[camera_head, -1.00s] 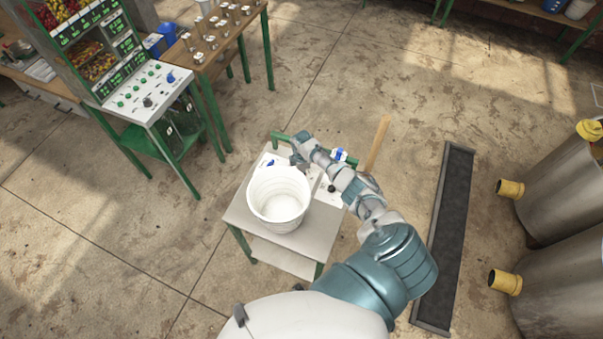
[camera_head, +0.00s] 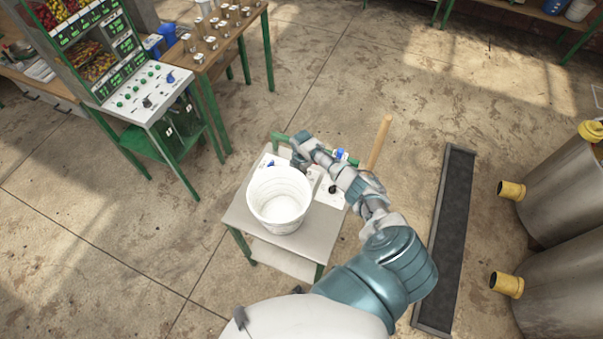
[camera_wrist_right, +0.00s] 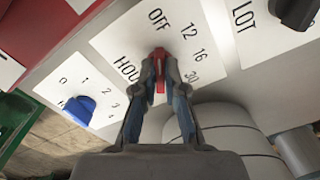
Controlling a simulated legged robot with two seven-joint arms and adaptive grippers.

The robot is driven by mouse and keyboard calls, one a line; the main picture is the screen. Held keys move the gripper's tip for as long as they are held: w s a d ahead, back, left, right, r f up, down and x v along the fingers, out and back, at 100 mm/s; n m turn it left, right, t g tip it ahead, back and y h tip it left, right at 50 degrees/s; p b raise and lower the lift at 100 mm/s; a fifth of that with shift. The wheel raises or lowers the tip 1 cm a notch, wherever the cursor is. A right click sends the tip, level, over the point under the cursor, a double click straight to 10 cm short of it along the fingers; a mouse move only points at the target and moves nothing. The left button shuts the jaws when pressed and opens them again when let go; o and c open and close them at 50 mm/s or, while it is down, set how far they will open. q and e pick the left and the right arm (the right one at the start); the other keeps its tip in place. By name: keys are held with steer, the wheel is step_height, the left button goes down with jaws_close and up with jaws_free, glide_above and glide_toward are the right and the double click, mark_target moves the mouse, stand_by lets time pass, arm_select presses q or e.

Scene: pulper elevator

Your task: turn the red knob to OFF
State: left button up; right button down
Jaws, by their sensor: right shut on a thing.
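The red knob (camera_wrist_right: 159,84) sits on a white label plate with OFF, 12, 16, 30 and HOU… printed around it. My right gripper (camera_wrist_right: 160,66) is shut on it, with one finger on each side. The fingers hide much of the knob. A red strip shows between them, roughly upright in the right wrist view, below the word OFF; its exact pointing is hard to tell. In the head view my right gripper (camera_head: 300,153) is at the back of the small table, behind the white bucket, and the knob is hidden. My left gripper is not in view.
A blue knob (camera_wrist_right: 80,110) and a black knob (camera_wrist_right: 296,12) flank the red one. The white bucket (camera_head: 279,200) stands on the small table (camera_head: 305,248), close to my right gripper. A green-framed panel stand (camera_head: 150,95) is at left; floor between is clear.

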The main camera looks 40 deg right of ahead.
steer(key=shift+d, duration=0.1)
steer(key=c, duration=1.2)
jaws_free()
steer(key=shift+c, duration=0.2)
steer(key=shift+w, duration=0.1)
steer(key=shift+d, duration=0.1)
step_height(320, 180, up, 12)
steer(key=shift+f, duration=0.15)
